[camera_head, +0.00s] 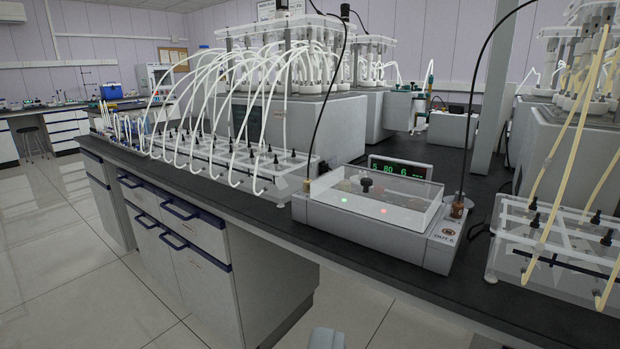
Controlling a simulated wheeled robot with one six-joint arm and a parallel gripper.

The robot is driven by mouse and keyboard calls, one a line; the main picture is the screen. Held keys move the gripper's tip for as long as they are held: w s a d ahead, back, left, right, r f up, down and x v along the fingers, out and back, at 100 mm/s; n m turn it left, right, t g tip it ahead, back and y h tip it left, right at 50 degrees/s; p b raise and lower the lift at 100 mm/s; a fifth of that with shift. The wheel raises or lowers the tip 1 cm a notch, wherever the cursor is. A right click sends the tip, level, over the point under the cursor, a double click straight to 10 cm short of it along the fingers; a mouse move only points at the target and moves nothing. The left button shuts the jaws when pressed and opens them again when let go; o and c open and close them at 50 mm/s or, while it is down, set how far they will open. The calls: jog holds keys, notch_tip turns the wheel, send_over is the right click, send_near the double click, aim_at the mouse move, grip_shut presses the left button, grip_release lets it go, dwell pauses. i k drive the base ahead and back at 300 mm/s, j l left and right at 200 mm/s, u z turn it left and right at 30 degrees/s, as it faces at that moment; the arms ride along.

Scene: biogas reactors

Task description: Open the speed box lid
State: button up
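The speed box (370,228) is a low white-grey box near the front edge of the dark bench, right of the picture's middle. Its clear lid (415,212) is down over the top and looks closed. A black knob (366,185) and some pale round parts show at or under the lid; I cannot tell which of them belong to it. A green and a red light glow on the box. My gripper's fingers cannot be made out in this view. A small grey piece at the bottom edge may be part of my own body.
A green-digit display (400,168) stands behind the box. Black cables rise from both ends of the box. A tubed rack (285,188) stands to the left, another rack (555,262) to the right. Drawers (180,235) are below the bench; the tiled floor (70,270) at left is clear.

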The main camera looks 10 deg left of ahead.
aim_at(320, 191)
jog(key=i+l+z, duration=0.1)
jog(key=i+l, duration=0.15)
jog(key=i, duration=0.15)
jog(key=i+l, duration=0.25)
jog(key=i, duration=0.15)
jog(key=z, duration=0.05)
